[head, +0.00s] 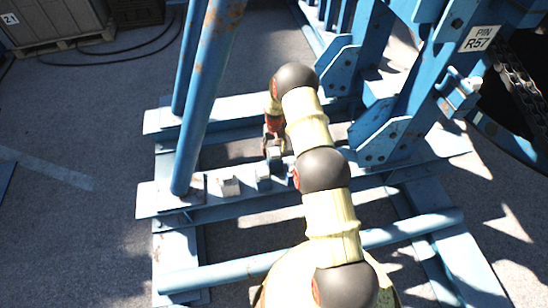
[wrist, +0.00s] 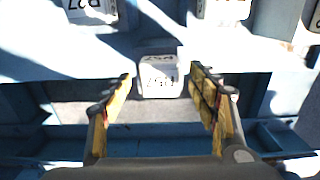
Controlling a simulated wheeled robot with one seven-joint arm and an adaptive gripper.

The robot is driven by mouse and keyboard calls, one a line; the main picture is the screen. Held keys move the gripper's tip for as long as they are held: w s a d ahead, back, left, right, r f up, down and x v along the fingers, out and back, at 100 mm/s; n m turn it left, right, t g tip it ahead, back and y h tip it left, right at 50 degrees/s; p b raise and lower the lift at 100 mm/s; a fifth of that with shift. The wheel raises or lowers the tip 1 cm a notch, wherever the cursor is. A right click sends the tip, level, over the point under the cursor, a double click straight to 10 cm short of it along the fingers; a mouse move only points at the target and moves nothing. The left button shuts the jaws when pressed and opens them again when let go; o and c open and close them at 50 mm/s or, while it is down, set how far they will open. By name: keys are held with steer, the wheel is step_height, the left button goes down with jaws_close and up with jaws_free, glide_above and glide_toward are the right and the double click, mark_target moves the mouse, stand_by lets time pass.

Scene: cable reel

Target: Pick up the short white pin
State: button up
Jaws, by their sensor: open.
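In the wrist view, a small white block-like piece (wrist: 161,82) with dark upside-down lettering sits between the two fingertips. It appears to be the short white pin, but its full shape and length are hidden. My gripper (wrist: 163,92) is open, with one yellow-padded finger on each side of the piece and visible gaps between. I cannot tell how far below the fingertips it lies. In the head view, my gripper (head: 273,150) hangs over the blue beam, partly hidden by my arm. Small pale pieces (head: 229,185) sit on the beam there.
Other white labelled pieces (wrist: 90,10) show along the top of the wrist view. A blue post (head: 205,95) rises left of my gripper in the head view, and the blue reel frame (head: 385,130) stands to its right. Open grey floor (head: 80,130) lies at the left.

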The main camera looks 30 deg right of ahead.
step_height(320, 180, down, 2)
steer(key=shift+c, duration=0.4)
jaws_close()
stand_by(0.5)
steer(key=shift+w+r, duration=0.1)
